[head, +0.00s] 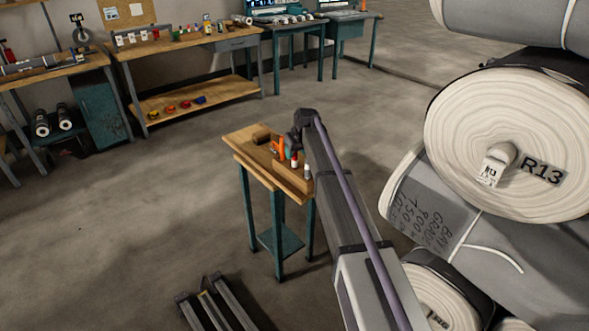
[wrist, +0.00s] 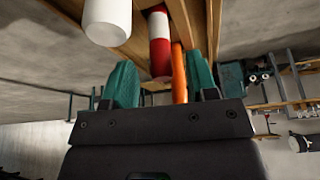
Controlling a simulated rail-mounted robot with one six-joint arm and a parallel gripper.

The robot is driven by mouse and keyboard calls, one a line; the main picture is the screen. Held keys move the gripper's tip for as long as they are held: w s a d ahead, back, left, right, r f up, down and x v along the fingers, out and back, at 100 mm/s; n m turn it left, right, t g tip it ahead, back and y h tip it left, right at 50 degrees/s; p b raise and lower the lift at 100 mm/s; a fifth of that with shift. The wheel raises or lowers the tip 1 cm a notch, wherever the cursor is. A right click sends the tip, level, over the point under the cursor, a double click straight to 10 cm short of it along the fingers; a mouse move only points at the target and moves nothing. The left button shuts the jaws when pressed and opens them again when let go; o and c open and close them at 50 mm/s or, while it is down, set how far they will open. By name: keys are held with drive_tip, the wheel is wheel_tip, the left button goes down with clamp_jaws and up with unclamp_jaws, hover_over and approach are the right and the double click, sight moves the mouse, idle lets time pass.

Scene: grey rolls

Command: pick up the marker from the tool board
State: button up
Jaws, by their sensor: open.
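The tool board is a small wooden-topped stand (head: 244,139) with teal legs. On it are an orange upright piece (head: 280,148), a red-and-white cylinder (head: 294,160) and a white-topped piece (head: 308,171). I cannot tell for sure which is the marker. My gripper (head: 291,143) is at the board beside these pieces. In the wrist view, my gripper (wrist: 161,82) has its teal fingers apart. The red-and-white cylinder (wrist: 160,45) and the orange piece (wrist: 179,75) show beyond and between them; contact is unclear. The white piece (wrist: 107,20) is outside, at upper left.
Large grey rolls (head: 510,140) are stacked at right, near my arm. Dark metal rails (head: 215,305) lie on the floor in front. Workbenches (head: 185,42) stand at the back. The floor at left is clear.

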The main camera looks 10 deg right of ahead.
sight(294, 157)
drive_tip(key=b+x, duration=0.2)
drive_tip(key=x, duration=0.2)
drive_tip(key=shift+f+b, duration=0.25)
drive_tip(key=shift+b, duration=0.15)
drive_tip(key=shift+r, duration=0.25)
drive_tip(key=c, duration=0.9)
